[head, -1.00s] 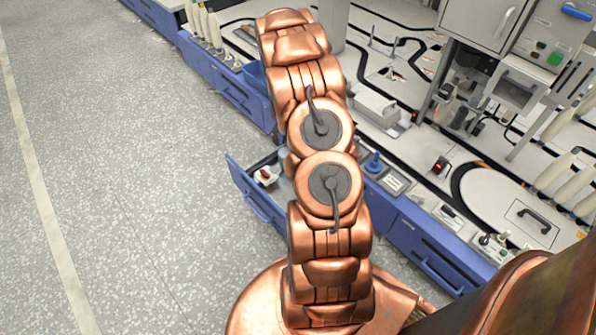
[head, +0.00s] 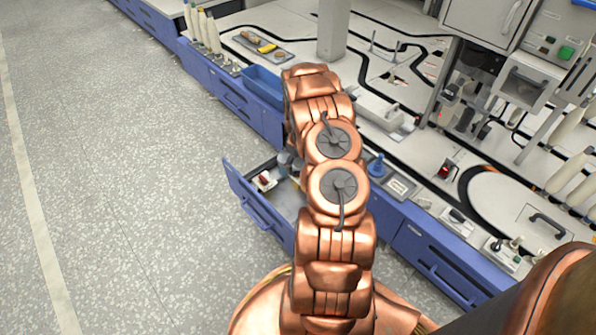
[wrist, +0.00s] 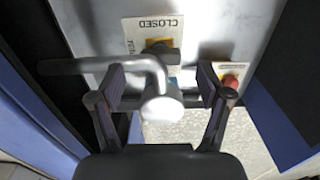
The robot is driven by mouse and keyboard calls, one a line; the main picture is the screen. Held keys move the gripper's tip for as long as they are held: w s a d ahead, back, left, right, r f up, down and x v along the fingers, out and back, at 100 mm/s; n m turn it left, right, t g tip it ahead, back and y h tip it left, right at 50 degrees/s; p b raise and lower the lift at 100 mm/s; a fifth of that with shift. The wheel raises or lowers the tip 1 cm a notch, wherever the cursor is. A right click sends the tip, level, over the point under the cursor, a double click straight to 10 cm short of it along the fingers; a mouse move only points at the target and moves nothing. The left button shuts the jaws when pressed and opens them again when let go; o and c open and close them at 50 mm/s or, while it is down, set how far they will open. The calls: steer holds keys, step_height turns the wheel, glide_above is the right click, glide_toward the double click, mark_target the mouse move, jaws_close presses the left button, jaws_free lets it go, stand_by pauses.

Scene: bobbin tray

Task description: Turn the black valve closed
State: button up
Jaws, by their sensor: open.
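In the wrist view, a bent lever handle (wrist: 150,68) with a round pale end (wrist: 162,106) shows between my fingers. It looks grey, not black. Its bar runs to the left, past my left finger. Behind it is a dark grey fitting (wrist: 160,50) on a plate labelled CLOSED (wrist: 152,24), which reads upside down. My gripper (wrist: 160,92) is open, with one finger on each side of the round end. Contact cannot be told. In the head view, my arm reaches over the open blue drawer (head: 236,184) and mostly hides my gripper and the valve.
A red knob (wrist: 231,81) on a white plate sits to the right of the handle. Blue drawer walls (wrist: 280,115) stand close on both sides. In the head view, a blue bin (head: 262,84) and a tray with yellow items (head: 262,46) are on the bench. The floor at left is clear.

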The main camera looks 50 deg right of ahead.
steer(key=shift+f+b, duration=0.3)
steer(key=shift+f, duration=1.15)
